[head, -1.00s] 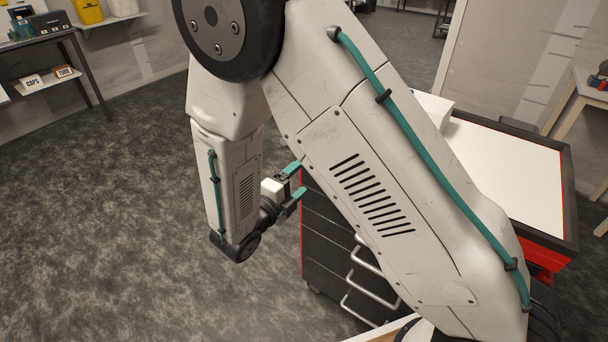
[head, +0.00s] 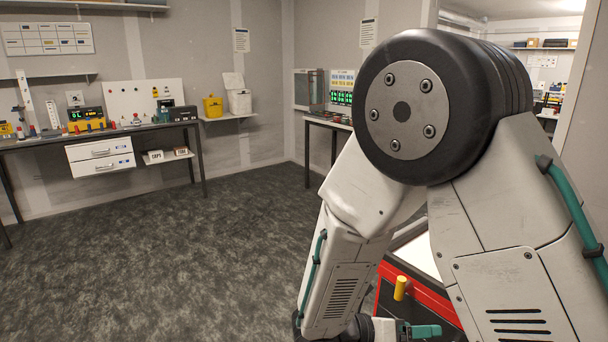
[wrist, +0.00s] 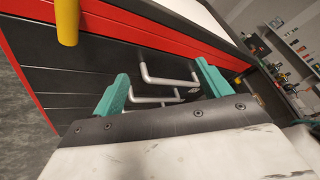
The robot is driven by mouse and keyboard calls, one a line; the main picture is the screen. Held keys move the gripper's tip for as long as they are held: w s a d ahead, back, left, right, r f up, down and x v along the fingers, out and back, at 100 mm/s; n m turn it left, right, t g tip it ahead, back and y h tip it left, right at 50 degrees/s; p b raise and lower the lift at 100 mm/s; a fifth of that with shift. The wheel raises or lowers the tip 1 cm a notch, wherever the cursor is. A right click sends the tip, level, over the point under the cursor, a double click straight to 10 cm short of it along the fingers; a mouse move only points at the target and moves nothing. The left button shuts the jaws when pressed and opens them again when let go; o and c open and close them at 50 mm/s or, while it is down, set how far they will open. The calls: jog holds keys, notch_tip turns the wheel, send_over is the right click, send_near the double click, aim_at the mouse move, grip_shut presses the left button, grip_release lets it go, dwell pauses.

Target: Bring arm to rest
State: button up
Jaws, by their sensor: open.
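My arm fills the right side of the head view, with the upper joint high and the forearm hanging down. My gripper (wrist: 164,85) shows in the wrist view with its two teal fingers spread apart and nothing between them. In the head view one teal finger shows at the bottom edge and the rest is cut off or hidden. The gripper is beside the red and black drawer cabinet (wrist: 110,45), facing its drawer front. Silver drawer handles show beyond and between the fingers; I cannot tell whether anything touches.
The cabinet (head: 440,303) is largely hidden behind my arm; a yellow peg (head: 401,288) sticks out from it. A workbench (head: 50,143) with instruments and drawers stands at the left wall. Dark carpet (head: 170,260) lies open at left.

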jog(key=s+d+r+m+y, duration=0.2)
jog(key=s+r+m+y, duration=0.5)
jog(key=m, duration=0.7)
jog(key=s+d+r+m+g+y, duration=0.1)
jog(key=s+d+r+m+y, duration=0.2)
jog(key=s+r+m+y, duration=0.5)
jog(key=shift+s+r+m+g, duration=0.3)
jog(key=shift+s+r+m, duration=1.55)
jog(key=shift+m, duration=1.65)
